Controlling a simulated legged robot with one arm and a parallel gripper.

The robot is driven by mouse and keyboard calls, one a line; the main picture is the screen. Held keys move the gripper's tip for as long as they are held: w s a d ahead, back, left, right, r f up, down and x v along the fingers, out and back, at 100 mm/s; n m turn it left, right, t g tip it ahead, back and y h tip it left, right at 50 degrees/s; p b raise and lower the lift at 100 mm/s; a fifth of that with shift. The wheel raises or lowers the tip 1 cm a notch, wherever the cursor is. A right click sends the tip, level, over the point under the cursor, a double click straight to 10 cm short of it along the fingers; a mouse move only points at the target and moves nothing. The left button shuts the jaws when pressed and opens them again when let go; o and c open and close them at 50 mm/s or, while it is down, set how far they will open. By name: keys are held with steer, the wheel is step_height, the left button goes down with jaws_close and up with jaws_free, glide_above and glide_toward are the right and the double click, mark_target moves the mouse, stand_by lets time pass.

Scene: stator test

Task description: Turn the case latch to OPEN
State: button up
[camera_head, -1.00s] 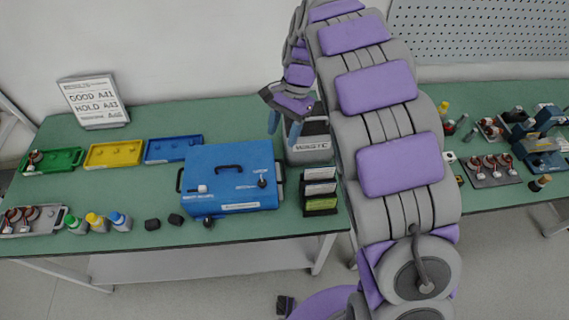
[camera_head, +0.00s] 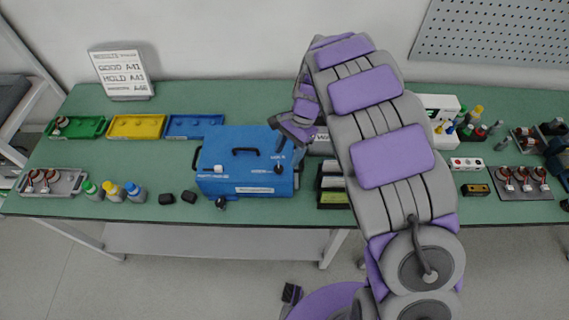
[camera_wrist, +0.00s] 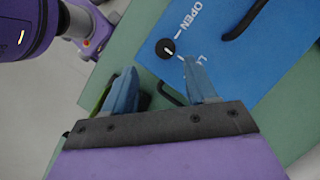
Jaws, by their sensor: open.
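The blue case (camera_head: 230,180) stands on the green bench. Its black round latch knob (camera_wrist: 166,48) has a white mark and lies between an OPEN label and a second label starting with L, partly hidden by a finger. I cannot tell which label the mark points at. In the head view the latch (camera_head: 279,168) is at the right of the case top. My gripper (camera_head: 290,156) is open above the right end of the case. In the wrist view its two blue fingertips (camera_wrist: 160,68) stand apart, just short of the knob, with nothing between them.
A black carry handle (camera_head: 245,151) is on the case top, left of the latch. A dark card rack (camera_head: 333,198) stands close to the right of the case. Green, yellow and blue trays (camera_head: 195,135) lie behind left. Small bottles (camera_head: 112,190) stand at the front left.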

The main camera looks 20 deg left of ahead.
mark_target(279, 167)
steer(key=a+f, duration=0.1)
steer(key=f, duration=0.1)
steer(key=s+a+f, duration=0.1)
steer(key=a+f, duration=0.1)
steer(key=shift+s+f+b, duration=0.2)
steer(key=shift+f+b, duration=0.05)
steer(key=shift+b, duration=0.05)
steer(key=shift+d+r, duration=0.1)
steer(key=shift+d, duration=0.8)
steer(key=shift+a, duration=0.1)
steer(key=c, duration=0.3)
steer(key=shift+a, duration=0.6)
steer(key=c, duration=0.4)
steer(key=shift+d, duration=0.25)
steer(key=c, duration=0.4)
